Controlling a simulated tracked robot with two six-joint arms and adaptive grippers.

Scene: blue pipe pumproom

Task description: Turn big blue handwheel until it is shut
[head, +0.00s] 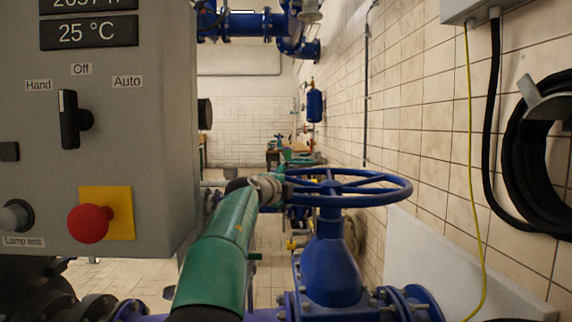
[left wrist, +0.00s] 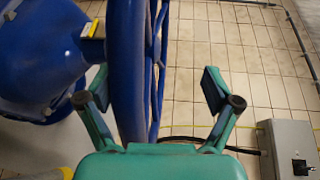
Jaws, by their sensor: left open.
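The big blue handwheel (head: 388,190) lies level on top of a blue valve body (head: 330,262), right of centre in the head view. My left gripper (head: 276,187), at the end of the green arm, is at the near left part of its rim. In the left wrist view my left gripper (left wrist: 153,88) is open, and the handwheel's rim (left wrist: 128,60) passes between its two fingers, nearer the left one. Whether a finger touches the rim I cannot tell. My right gripper is in neither view.
A grey control cabinet (head: 120,190) with a red button (head: 89,223) stands close on the left. A tiled wall (head: 425,110) runs along the right, with a coiled black hose (head: 525,170) and a yellow-green cable. Blue flanged pipe (head: 405,303) lies below the valve.

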